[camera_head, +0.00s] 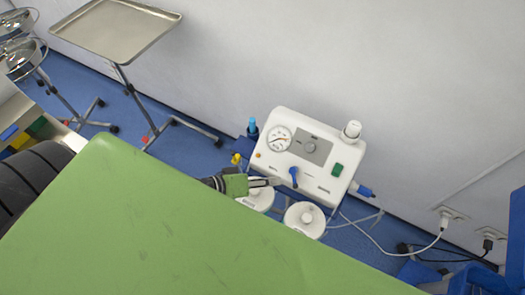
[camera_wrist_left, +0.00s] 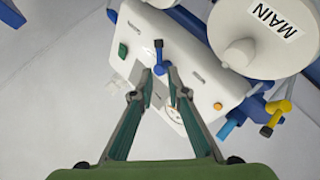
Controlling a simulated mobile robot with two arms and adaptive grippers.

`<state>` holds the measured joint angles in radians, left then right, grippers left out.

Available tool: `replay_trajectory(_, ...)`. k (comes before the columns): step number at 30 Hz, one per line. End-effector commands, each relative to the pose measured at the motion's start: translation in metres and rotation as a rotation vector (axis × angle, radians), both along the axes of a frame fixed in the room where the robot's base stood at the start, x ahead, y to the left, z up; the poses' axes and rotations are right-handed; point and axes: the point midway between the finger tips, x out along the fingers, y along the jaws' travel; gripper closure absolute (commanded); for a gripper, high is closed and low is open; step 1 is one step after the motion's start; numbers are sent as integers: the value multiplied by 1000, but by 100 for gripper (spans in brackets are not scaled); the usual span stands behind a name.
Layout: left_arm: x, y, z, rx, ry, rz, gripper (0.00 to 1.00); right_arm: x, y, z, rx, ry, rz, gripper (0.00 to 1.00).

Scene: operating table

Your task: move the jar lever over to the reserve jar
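The white suction unit (camera_head: 310,150) stands against the wall, with a small blue jar lever (camera_head: 294,175) on its front. Two white-lidded jars sit below it, a left jar (camera_head: 258,199) and a right jar (camera_head: 304,219). In the left wrist view the jar marked MAIN (camera_wrist_left: 245,22) is at the upper right; no reserve label is readable. My left gripper (camera_head: 279,181) reaches the unit just left of the lever. In the left wrist view its fingers (camera_wrist_left: 161,74) are open, with the lever (camera_wrist_left: 160,62) between and just beyond the tips; contact is unclear. My right gripper is not in view.
The green operating table (camera_head: 150,235) fills the lower left. A steel tray stand (camera_head: 117,28) is at the upper left. A gauge (camera_head: 279,138), a green switch (camera_head: 337,169) and a power cable (camera_head: 390,252) are near the lever.

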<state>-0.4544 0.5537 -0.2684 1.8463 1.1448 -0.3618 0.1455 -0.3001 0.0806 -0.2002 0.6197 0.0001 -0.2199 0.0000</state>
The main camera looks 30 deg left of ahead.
Motion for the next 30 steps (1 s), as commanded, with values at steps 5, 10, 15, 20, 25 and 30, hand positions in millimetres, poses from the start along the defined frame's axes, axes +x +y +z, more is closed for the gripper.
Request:
replay_trajectory(5,-16,13,12,1,2,-1,85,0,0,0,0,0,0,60)
replay_trajectory(10,-21,16,17,-1,2,0,85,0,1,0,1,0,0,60)
replay_trajectory(15,-20,16,17,-2,1,1,85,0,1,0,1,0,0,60)
replay_trajectory(20,-20,16,17,-2,1,1,85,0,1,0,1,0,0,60)
replay_trajectory(25,-20,16,17,-1,0,0,85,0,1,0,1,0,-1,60)
replay_trajectory(30,-20,16,16,-1,1,0,85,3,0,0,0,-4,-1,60)
